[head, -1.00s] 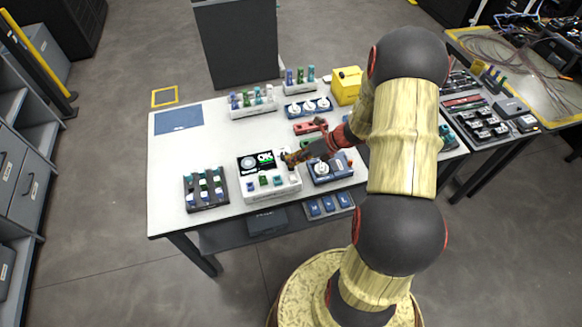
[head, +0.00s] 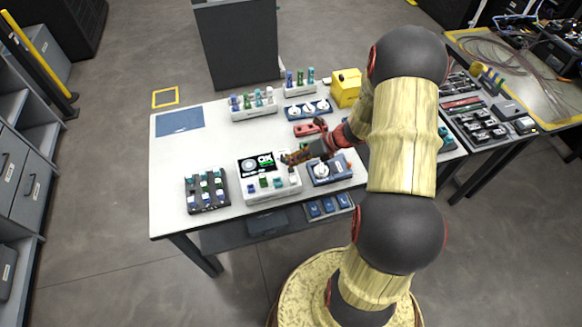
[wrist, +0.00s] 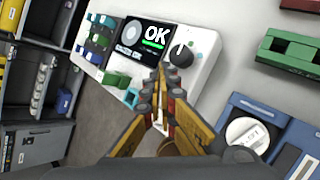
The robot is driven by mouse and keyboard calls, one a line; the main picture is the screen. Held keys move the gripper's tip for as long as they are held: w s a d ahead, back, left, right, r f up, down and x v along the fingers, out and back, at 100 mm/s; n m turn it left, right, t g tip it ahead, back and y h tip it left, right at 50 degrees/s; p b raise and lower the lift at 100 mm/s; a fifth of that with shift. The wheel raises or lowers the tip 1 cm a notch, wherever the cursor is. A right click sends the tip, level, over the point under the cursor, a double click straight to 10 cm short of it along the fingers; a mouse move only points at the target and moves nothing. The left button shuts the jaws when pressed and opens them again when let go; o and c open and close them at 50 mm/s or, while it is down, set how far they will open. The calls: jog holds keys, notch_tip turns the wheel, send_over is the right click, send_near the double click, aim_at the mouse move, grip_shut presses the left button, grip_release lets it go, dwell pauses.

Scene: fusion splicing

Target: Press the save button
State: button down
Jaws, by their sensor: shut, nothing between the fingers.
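The white splicer unit (head: 272,188) sits near the table's front edge. Its dark screen (head: 257,163) reads OK with a green bar; the screen (wrist: 142,44) is clearer in the wrist view. A dark knob (wrist: 182,54) is right of the screen. Green and teal blocks (wrist: 117,79) line the unit's near side. No label reading save is legible. My gripper (head: 287,158) is shut and empty at the unit's right side. In the wrist view my gripper (wrist: 162,82) points at the panel below the knob and covers part of it. Contact cannot be told.
A blue fixture with a white dial (head: 322,170) stands close right of the unit. A dark rack (head: 206,191) of colored pieces is to the left. Red holders (head: 309,128), white racks (head: 253,106) and a yellow box (head: 346,87) stand behind. The table's left middle is clear.

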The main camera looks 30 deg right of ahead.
dwell(0.3)
notch_tip(320, 180, up, 5)
jog(key=p, duration=0.4)
jog(key=shift+r+p, duration=0.15)
jog(key=shift+p, duration=0.25)
dwell(0.6)
